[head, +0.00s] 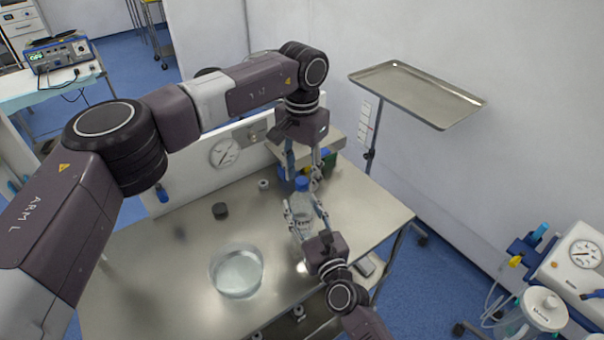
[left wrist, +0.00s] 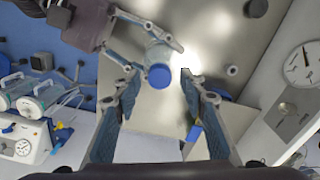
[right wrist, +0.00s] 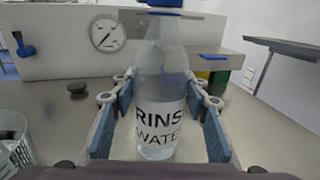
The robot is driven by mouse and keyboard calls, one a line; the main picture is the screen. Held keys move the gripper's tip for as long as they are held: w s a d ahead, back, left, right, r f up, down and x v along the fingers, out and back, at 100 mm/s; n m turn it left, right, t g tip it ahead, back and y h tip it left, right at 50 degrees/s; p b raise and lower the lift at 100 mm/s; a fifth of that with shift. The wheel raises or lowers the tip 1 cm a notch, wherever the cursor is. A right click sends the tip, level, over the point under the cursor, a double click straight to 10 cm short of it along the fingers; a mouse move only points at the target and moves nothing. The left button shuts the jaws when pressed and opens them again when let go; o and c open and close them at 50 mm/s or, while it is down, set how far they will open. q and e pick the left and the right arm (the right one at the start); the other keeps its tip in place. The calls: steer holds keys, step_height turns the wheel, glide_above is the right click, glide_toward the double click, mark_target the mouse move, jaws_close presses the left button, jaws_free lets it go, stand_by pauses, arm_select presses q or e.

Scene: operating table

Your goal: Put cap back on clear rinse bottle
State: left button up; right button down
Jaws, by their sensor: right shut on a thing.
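The clear rinse bottle (right wrist: 162,85) stands upright on the metal table, with "RINSE WATER" lettering on its front. My right gripper (head: 303,207) is shut around its body; the right wrist view shows a finger on each side. The blue cap (head: 302,184) sits at the top of the bottle. In the left wrist view the cap (left wrist: 159,76) shows from above, over the bottle's mouth; how firmly it is seated cannot be told. My left gripper (left wrist: 157,80) is open, pointing down above the bottle, with its fingers spread on both sides of the cap and clear gaps between.
A round glass dish (head: 237,270) stands left of the bottle. A small dark lid (head: 220,210) and a small ring (head: 263,184) lie farther back. Coloured bins (head: 329,161) stand behind the bottle. A tray (head: 418,94) on a stand is at the back right.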

arm_select(q)
steer(key=shift+r, duration=2.25)
steer(key=shift+c, duration=0.6)
